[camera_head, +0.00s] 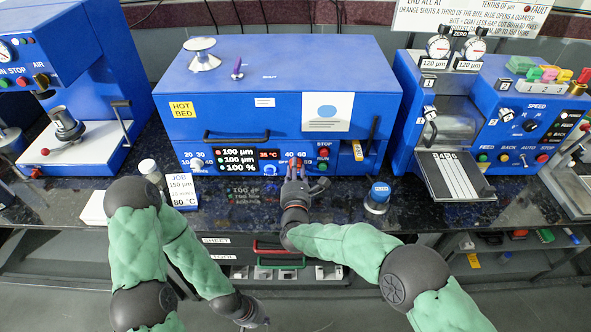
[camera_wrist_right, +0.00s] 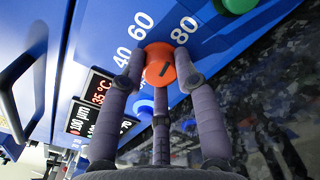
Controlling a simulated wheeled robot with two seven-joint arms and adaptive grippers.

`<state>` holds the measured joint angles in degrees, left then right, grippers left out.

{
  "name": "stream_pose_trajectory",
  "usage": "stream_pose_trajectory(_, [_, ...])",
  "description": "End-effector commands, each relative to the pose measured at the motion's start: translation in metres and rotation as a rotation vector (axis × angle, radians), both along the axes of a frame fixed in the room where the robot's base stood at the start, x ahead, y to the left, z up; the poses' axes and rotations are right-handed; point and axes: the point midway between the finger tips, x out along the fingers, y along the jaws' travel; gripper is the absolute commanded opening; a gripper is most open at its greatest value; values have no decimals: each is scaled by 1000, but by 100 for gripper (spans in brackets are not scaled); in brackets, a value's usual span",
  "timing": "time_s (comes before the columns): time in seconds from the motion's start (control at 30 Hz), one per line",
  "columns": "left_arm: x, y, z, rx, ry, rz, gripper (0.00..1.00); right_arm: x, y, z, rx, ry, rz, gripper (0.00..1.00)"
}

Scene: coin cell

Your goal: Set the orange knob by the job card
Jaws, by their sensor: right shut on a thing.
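The orange knob (camera_wrist_right: 160,66) is on the blue machine's front panel, with 40, 60 and 80 printed around it and a short dark mark on its face. My right gripper (camera_head: 295,172) is shut on this knob; in the right wrist view its fingers (camera_wrist_right: 158,84) press around the rim. The head view mostly hides the knob behind the fingers. The job card (camera_head: 180,190) stands on the counter at left; its bottom line reads 80 °C. The display (camera_head: 247,160) shows 35 °C in red beside white readings. My left gripper (camera_head: 252,314) hangs low before the counter, its fingers unclear.
A blue-capped jar (camera_head: 378,196) stands on the dark counter to the right. A white-capped bottle (camera_head: 150,170) stands near the card. The machine's door handle (camera_head: 237,137) sticks out above the display.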

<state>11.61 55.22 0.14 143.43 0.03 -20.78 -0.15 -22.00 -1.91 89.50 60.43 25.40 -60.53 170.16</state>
Motion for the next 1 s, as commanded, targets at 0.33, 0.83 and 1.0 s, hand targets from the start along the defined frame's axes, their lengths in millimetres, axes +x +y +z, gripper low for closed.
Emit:
stream_pose_trajectory(0.33, [0, 0, 0, 0, 0, 0, 0, 0, 0, 1, 57, -2, -1, 0])
stream_pose_trajectory(0.83, [0, 0, 0, 0, 0, 0, 0, 0, -1, 1, 59, -1, -2, 55])
stream_pose_trajectory(1.0, [0, 0, 0, 0, 0, 0, 0, 0, -1, 1, 58, -1, -2, 55])
